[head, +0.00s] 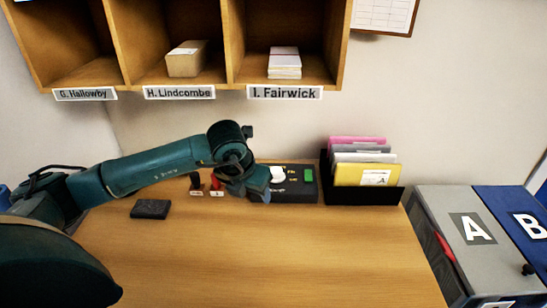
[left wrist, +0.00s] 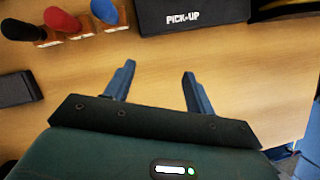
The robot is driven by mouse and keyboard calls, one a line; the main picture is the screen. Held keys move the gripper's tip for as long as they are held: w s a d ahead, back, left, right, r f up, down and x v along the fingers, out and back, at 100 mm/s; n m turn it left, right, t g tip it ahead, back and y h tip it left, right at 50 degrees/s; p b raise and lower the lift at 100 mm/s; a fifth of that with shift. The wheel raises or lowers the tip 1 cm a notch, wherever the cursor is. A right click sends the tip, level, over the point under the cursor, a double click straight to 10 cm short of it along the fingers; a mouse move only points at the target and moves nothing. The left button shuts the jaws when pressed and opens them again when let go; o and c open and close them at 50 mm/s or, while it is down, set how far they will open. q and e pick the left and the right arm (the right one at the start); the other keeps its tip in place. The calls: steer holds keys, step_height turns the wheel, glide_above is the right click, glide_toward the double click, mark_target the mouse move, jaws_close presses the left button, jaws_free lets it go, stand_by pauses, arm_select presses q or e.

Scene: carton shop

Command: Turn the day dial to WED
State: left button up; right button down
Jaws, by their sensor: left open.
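A black box stands at the back of the desk, with what looks like the white day dial (head: 278,174) on its top left and a green patch on its right. My gripper partly covers the box, and the dial's setting is too small to read. In the left wrist view the black box (left wrist: 196,14) shows only its front face, lettered PICK-UP; its dial is out of frame. My left gripper (head: 262,190) is just in front of the box's left part. Its fingers are open and empty in the left wrist view (left wrist: 158,75), above bare desk and apart from the box.
Several stamps, including a red one (head: 216,184) and a black one (head: 195,181), stand close left of my gripper. A dark pad (head: 150,209) lies further left. A black file holder (head: 360,193) stands right of the box. The desk front (head: 270,260) is clear.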

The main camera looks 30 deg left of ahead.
arm_select(q)
glide_toward(276, 170)
steer(key=x, duration=0.5)
steer(key=shift+s+f+b, duration=0.1)
steer(key=shift+f+b, duration=0.1)
steer(key=shift+b, duration=0.2)
steer(key=shift+b+x, duration=0.85)
steer(key=shift+x, duration=0.25)
steer(key=shift+w+f, duration=0.2)
steer(key=shift+f, duration=0.15)
arm_select(e)
steer(key=shift+a+f+y, duration=0.3)
steer(key=shift+a+f, duration=0.15)
arm_select(q)
steer(key=shift+c, duration=0.3)
